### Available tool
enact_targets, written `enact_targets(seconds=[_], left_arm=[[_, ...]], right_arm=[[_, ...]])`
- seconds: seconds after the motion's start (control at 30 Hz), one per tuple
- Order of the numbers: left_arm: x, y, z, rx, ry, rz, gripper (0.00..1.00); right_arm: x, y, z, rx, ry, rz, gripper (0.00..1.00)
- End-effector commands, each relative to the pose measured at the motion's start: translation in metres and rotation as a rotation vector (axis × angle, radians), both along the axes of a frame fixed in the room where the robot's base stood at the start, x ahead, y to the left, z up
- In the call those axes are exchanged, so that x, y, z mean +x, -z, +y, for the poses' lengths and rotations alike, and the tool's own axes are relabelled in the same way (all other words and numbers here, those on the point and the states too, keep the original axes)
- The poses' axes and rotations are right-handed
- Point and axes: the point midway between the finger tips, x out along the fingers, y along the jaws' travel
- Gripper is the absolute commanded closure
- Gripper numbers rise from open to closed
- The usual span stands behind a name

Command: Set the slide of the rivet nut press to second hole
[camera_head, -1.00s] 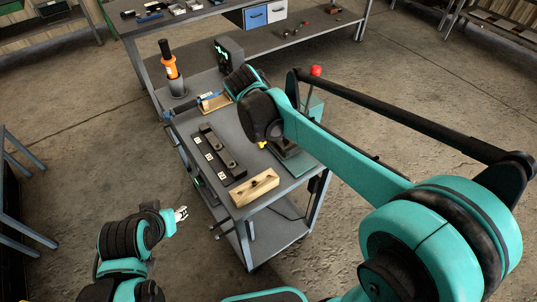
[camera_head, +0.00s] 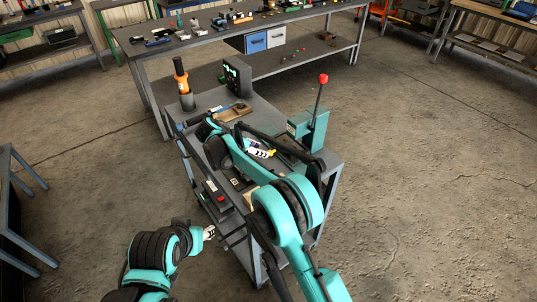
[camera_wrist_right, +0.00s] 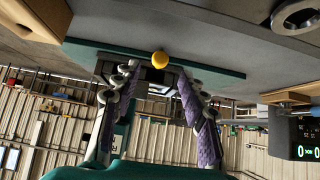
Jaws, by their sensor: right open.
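The rivet nut press (camera_head: 312,125) is teal and stands at the right side of the cart top, with a red-knobbed lever rising from it. My right gripper (camera_head: 262,152) is beside the press, low over the cart. In the right wrist view the same gripper (camera_wrist_right: 160,80) is open, with purple pads on both fingers and nothing between them. A yellow knob (camera_wrist_right: 160,60) shows just beyond the fingertips, at the edge of a teal plate (camera_wrist_right: 215,68). The slide's holes are not visible. My left gripper (camera_head: 209,232) is low beside the cart, away from the press.
On the cart (camera_head: 212,97) stand an orange-and-black tool in a holder (camera_head: 187,100) and a dark display box (camera_head: 237,77) with green digits. My right arm covers much of the cart top. A workbench (camera_head: 205,40) with small parts is behind. Floor at right is clear.

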Motion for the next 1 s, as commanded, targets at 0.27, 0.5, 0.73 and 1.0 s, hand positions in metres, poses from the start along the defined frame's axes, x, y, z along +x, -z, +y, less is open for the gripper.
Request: enact_targets(seconds=[0.27, 0.5, 0.73, 1.0], left_arm=[[0.0, 0.017, 0.0, 0.0, 0.0, 0.0, 0.57], [0.0, 0.017, 0.0, 0.0, 0.0, 0.0, 0.57], [0.0, 0.017, 0.0, 0.0, 0.0, 0.0, 0.57], [0.0, 0.017, 0.0, 0.0, 0.0, 0.0, 0.57]], right_arm=[[0.019, 0.034, -0.026, 0.0, 0.001, 0.001, 0.57], [0.022, 0.038, -0.031, 0.0, -0.001, 0.002, 0.57], [0.022, 0.037, -0.031, 0.0, -0.001, 0.002, 0.94], [0.017, 0.037, -0.034, 0.0, -0.001, 0.001, 1.0]])
